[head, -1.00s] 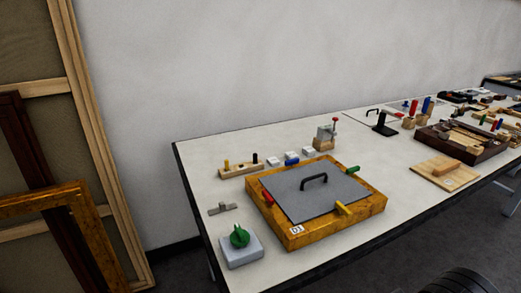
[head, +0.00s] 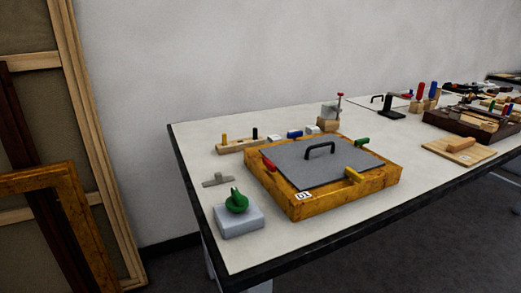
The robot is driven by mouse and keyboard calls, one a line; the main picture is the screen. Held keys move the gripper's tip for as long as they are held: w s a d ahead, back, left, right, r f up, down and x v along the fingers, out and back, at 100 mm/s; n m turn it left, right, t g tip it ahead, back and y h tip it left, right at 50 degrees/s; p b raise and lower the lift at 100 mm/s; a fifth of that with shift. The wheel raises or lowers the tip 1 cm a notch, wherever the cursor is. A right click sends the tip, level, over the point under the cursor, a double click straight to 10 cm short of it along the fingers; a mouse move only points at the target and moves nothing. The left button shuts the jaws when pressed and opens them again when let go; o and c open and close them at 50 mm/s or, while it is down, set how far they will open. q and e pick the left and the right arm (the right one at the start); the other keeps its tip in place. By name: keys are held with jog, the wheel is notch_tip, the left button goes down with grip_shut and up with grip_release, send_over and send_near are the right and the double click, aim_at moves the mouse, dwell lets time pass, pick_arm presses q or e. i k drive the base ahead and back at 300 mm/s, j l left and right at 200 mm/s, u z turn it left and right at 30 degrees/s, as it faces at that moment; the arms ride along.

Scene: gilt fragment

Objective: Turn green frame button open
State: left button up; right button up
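A gilt frame (head: 325,207) lies flat on the white table, with a grey panel (head: 312,171) and a black handle (head: 319,149) on top of it. The green frame button (head: 362,142) sits on the far right edge of the frame. A red button (head: 269,163) is on the left edge and a yellow button (head: 354,176) on the right front edge. Whether the green button overlaps the panel is too small to tell. Neither of my grippers is in view.
A green knob (head: 237,201) on a pale block (head: 239,221) stands at the table's front left. A pegged wooden strip (head: 238,147) and a clamp (head: 330,115) stand behind the frame. Trays and tools fill the far right. Picture frames (head: 60,180) lean at the left.

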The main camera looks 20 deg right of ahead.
aim_at(359, 142)
jog(key=z, duration=1.05)
jog(key=k+l+u, duration=0.2)
jog(key=k+l, duration=0.05)
jog(key=l, duration=0.1)
